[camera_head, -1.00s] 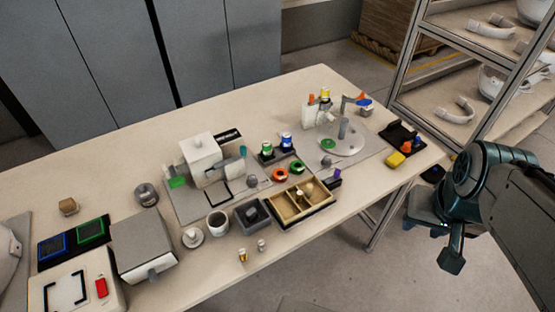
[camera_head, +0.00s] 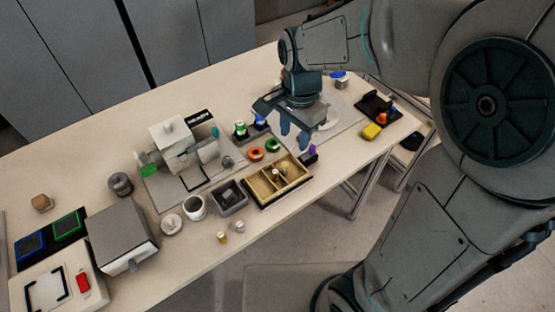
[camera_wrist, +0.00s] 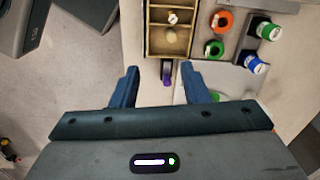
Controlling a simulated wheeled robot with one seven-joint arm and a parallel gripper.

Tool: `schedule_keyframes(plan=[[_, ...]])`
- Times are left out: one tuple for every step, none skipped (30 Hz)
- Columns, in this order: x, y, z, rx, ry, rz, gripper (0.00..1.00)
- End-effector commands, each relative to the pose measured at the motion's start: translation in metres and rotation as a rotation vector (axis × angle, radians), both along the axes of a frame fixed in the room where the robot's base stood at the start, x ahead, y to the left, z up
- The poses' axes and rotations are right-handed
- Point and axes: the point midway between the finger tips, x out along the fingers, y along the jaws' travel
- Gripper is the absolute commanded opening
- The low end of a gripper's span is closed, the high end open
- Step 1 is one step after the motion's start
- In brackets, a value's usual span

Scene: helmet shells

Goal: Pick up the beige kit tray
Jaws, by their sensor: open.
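The beige kit tray (camera_head: 259,189) is an open box with dividers on the near side of the table, with small light items in its compartments. It also shows at the top of the wrist view (camera_wrist: 150,50), partly cut off by the frame. My gripper (camera_head: 294,138) is open and empty above the table, to the right of and above the tray. In the wrist view, my two blue fingers (camera_wrist: 159,86) point towards the tray's near end and are apart from it. A purple item (camera_wrist: 167,80) stands by that end, between the fingertips in the picture.
Orange (camera_head: 256,154) and green (camera_head: 272,144) rings and blue- and green-marked spools lie behind the tray. A grey bin (camera_head: 229,197) stands left of it. A white machine (camera_head: 175,145) is further left.

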Motion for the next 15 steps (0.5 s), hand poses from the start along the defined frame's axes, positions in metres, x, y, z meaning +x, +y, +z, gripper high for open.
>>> schedule_keyframes(plan=[[0.004, 0.008, -0.003, -0.009, 0.012, -0.037, 0.41], [0.007, 0.012, -0.005, -0.013, 0.017, -0.063, 0.41], [0.009, 0.015, -0.006, -0.018, 0.02, -0.09, 0.41], [0.01, 0.017, -0.007, -0.021, 0.023, -0.107, 0.41], [0.011, 0.019, -0.009, -0.024, 0.026, -0.119, 0.41], [0.012, 0.02, -0.011, -0.026, 0.028, -0.134, 0.41], [0.013, 0.02, -0.014, -0.028, 0.029, -0.141, 0.41], [0.013, 0.021, -0.017, -0.028, 0.029, -0.146, 0.41], [0.013, 0.021, -0.023, -0.029, 0.031, -0.15, 0.41], [0.013, 0.021, -0.029, -0.03, 0.032, -0.151, 0.41], [0.013, 0.021, -0.035, -0.03, 0.032, -0.151, 0.41], [0.013, 0.02, -0.043, -0.03, 0.033, -0.151, 0.41], [0.013, 0.02, -0.05, -0.03, 0.033, -0.151, 0.41], [0.013, 0.02, -0.056, -0.03, 0.032, -0.151, 0.41], [0.013, 0.02, -0.064, -0.03, 0.032, -0.15, 0.41]])
